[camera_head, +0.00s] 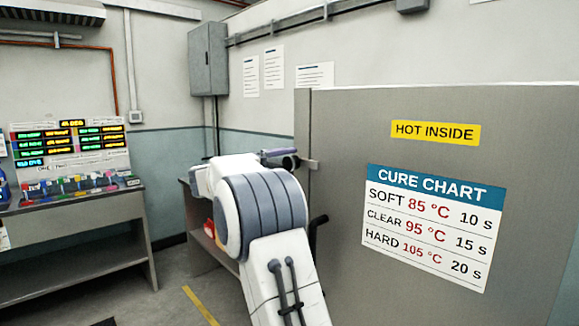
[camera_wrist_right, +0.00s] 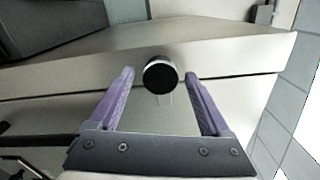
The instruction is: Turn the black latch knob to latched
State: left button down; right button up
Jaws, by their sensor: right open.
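The black latch knob (camera_wrist_right: 159,75) shows end-on in the right wrist view as a round black cap with a pale rim, near a long seam between metal panels. My right gripper (camera_wrist_right: 159,73) is open, with one purple finger on each side of the knob. Gaps show between the knob and both fingers. In the head view the right gripper (camera_head: 280,153) is small and partly hidden behind my white arm, beside the edge of the grey oven door (camera_head: 340,140). There I cannot clearly tell the knob from the gripper. The left gripper is out of view.
The door carries a yellow HOT INSIDE sign (camera_head: 435,132) and a cure chart (camera_head: 433,225). A black handle (camera_head: 317,225) stands beside my right arm. At the left is a bench (camera_head: 75,215) with a display board (camera_head: 72,150).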

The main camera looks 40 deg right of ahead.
jog(key=a+b, duration=0.1)
jog(key=a, duration=0.8)
jog(key=shift+w, duration=0.1)
